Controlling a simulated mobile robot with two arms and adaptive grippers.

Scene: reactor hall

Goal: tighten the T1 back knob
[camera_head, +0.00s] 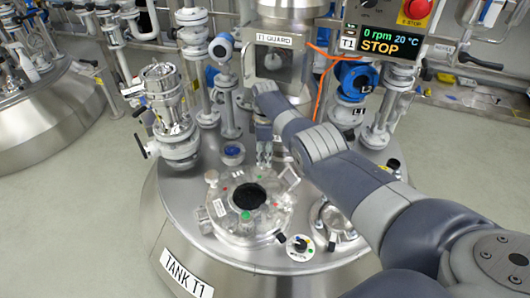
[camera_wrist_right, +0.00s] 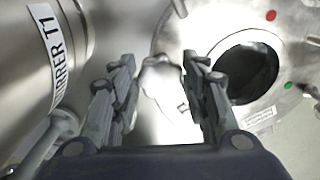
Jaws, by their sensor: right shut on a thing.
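My right gripper (camera_head: 264,155) reaches in from the right and points down at the back edge of the round manway cover (camera_head: 232,218) on tank T1. In the right wrist view, the two fingers of this gripper (camera_wrist_right: 160,78) stand either side of a pale, silvery lobed knob (camera_wrist_right: 160,72), the T1 back knob. The gripper is shut on it. In the head view the knob is mostly hidden by the fingers. The cover has a dark round sight glass (camera_head: 250,196), also seen in the right wrist view (camera_wrist_right: 248,75). My left gripper is not in view.
The stirrer column with the T1 guard (camera_head: 272,60) rises just behind the gripper. A glass-bodied valve (camera_head: 168,105) stands at left. Blue-headed instruments (camera_head: 357,80) stand at back right under the display reading STOP (camera_head: 380,43). A small dial (camera_head: 300,246) sits at the front.

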